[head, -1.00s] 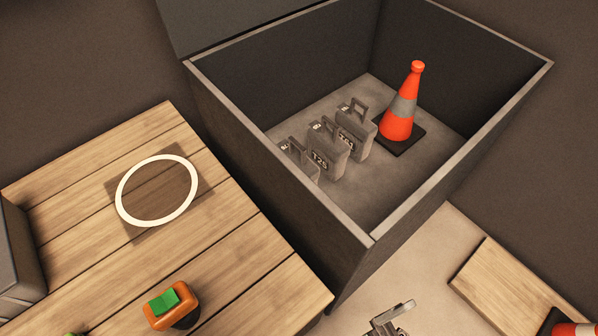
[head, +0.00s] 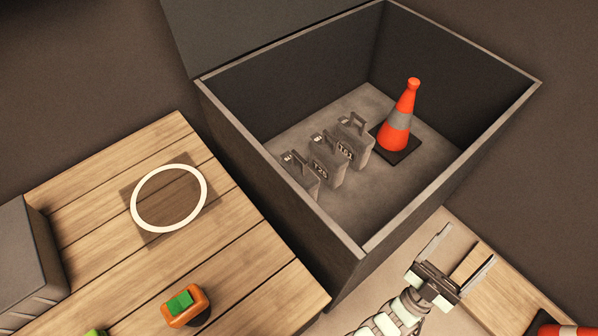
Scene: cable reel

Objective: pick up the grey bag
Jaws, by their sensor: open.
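Several grey bags with top handles stand upright in a row inside a dark open box. The back one (head: 354,142) has a label that I read only in part. The middle one (head: 327,160) is marked T25. The front one (head: 300,176) is partly hidden by the box's near left wall. I cannot tell which of them is the task's grey bag. My gripper (head: 464,254) is open and empty. It is outside the box, beyond its near right wall, apart from the bags.
An orange cone (head: 398,125) stands in the box (head: 450,160) right of the bags. The wooden table (head: 90,190) at left bears a white ring (head: 137,196) and an orange-and-green block (head: 184,304). Another cone (head: 572,330) is at the lower right. The box rim stands between gripper and bags.

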